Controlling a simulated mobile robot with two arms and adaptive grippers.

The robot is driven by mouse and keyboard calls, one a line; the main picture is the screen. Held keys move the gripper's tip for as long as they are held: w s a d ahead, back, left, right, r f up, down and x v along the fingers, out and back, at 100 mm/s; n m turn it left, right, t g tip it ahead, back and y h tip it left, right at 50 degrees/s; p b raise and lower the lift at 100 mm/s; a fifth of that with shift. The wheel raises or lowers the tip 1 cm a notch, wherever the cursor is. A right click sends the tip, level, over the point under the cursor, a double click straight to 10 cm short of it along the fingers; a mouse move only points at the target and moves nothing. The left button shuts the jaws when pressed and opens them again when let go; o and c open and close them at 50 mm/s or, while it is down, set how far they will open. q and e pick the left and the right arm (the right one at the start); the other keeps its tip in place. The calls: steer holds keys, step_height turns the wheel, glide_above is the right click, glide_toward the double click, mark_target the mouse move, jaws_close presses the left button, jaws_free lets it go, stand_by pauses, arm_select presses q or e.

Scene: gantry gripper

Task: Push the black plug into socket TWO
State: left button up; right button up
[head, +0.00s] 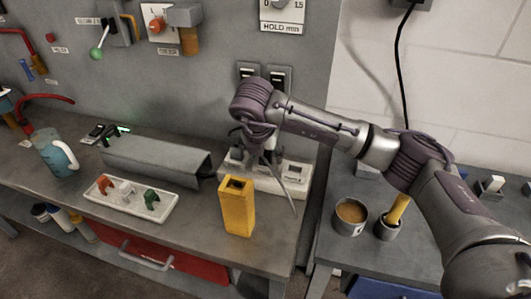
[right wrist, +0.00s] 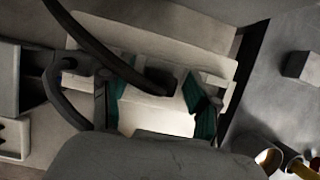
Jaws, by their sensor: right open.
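A white socket block (head: 292,184) stands at the back right of the left bench, partly hidden by my right gripper. It also shows pale in the wrist view (right wrist: 150,113). My right gripper (head: 265,157) is over the block. In the wrist view its teal-padded fingers (right wrist: 160,105) are apart. A black plug-like end (right wrist: 160,80) with a thick black cable shows between and beyond the fingers, against the block; I cannot tell whether it is seated. No socket number is readable. My left gripper is not in view.
A yellow open-topped holder (head: 238,208) stands in front of the block. A grey angled cover (head: 155,160) and a white tray (head: 155,212) with colored pieces lie left. A cup (head: 350,215) stands on the right bench, past a gap.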

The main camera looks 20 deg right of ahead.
steer(key=v, duration=1.2)
